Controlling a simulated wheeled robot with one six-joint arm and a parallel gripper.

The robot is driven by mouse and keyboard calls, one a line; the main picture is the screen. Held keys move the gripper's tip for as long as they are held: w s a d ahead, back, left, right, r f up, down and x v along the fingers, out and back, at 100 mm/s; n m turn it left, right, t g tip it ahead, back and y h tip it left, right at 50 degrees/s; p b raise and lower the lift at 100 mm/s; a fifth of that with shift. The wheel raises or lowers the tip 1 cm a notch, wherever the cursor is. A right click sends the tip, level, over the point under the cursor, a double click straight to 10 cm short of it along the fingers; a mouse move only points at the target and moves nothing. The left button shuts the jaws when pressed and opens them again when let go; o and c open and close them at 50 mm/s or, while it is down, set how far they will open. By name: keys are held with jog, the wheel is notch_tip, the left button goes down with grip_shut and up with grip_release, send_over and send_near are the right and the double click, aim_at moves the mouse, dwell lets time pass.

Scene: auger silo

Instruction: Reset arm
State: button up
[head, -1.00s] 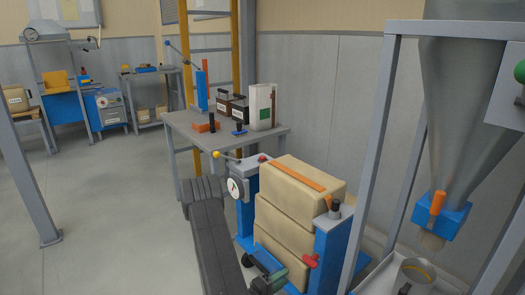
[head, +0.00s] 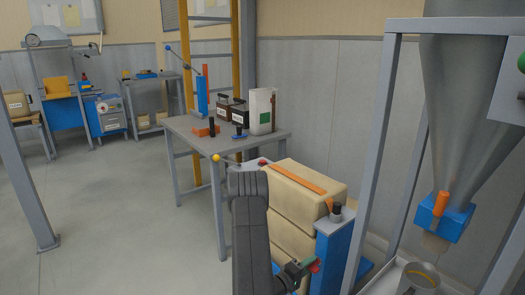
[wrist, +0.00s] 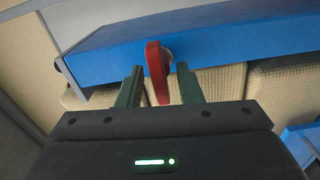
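My gripper (wrist: 159,70) is open, with a green finger on each side of a red handle (wrist: 156,74) in the wrist view. Gaps show between the handle and both fingers. The handle sits on a blue post (wrist: 220,45). In the head view the gripper (head: 300,271) is at the front of the blue press-like frame (head: 336,236), close to the red handle (head: 315,265). My arm hides the left part of this frame and part of the stacked tan sacks (head: 300,205). An orange strap (head: 298,179) lies over the top sack.
A grey table (head: 190,138) with tools, dark boxes and a white canister (head: 261,111) stands behind. On the right, a grey frame (head: 372,150) surrounds a metal hopper (head: 465,110) with a blue outlet. The floor (head: 110,220) at left is clear.

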jog(key=m+b, duration=0.1)
jog(key=m, duration=0.4)
jog(key=shift+s+r+m+b, duration=0.1)
jog(key=shift+m+b, duration=0.3)
